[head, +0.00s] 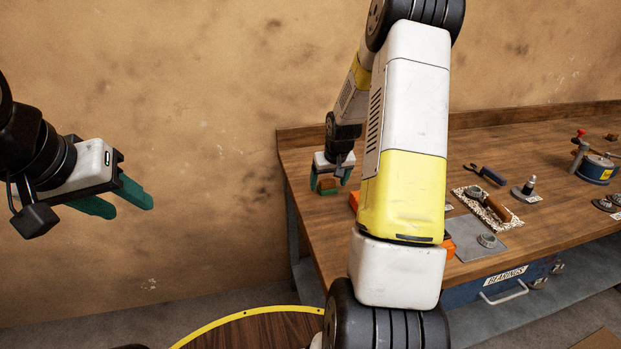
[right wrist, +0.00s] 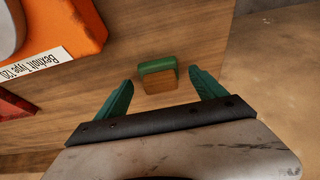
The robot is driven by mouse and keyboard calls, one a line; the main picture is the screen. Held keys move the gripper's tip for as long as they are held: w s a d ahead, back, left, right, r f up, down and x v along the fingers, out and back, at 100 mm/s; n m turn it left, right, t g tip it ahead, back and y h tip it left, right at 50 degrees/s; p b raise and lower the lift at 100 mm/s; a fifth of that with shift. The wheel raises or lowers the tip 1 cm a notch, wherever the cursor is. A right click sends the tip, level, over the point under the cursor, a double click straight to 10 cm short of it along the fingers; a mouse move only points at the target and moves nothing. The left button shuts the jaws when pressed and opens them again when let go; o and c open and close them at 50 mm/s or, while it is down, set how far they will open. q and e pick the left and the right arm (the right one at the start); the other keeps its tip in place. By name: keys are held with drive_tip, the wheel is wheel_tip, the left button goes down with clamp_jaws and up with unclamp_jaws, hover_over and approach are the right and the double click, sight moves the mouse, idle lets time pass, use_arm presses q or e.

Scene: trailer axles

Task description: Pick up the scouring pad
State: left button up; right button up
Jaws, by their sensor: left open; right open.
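The scouring pad (right wrist: 158,80) is a small block with a green layer and a brown layer, on the wooden bench. In the head view the pad (head: 327,187) shows near the bench's left end. My right gripper (head: 331,184) is over it, pointing down. In the right wrist view my right gripper (right wrist: 162,82) is open, with the pad between its green fingertips and a gap on each side. I cannot tell how far down the fingers reach around it. My left gripper (head: 132,205) is open and empty, off to the left, away from the bench.
An orange box (right wrist: 65,35) with a label stands beside the pad, and a red thing (right wrist: 14,108) is near it. My right arm hides part of the bench.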

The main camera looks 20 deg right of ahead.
sight(328, 182)
drive_tip(key=shift+w+f, duration=0.25)
drive_tip(key=shift+f, duration=0.4)
drive_tip(key=c, duration=1.5)
wheel_tip(328, 182, up, 10)
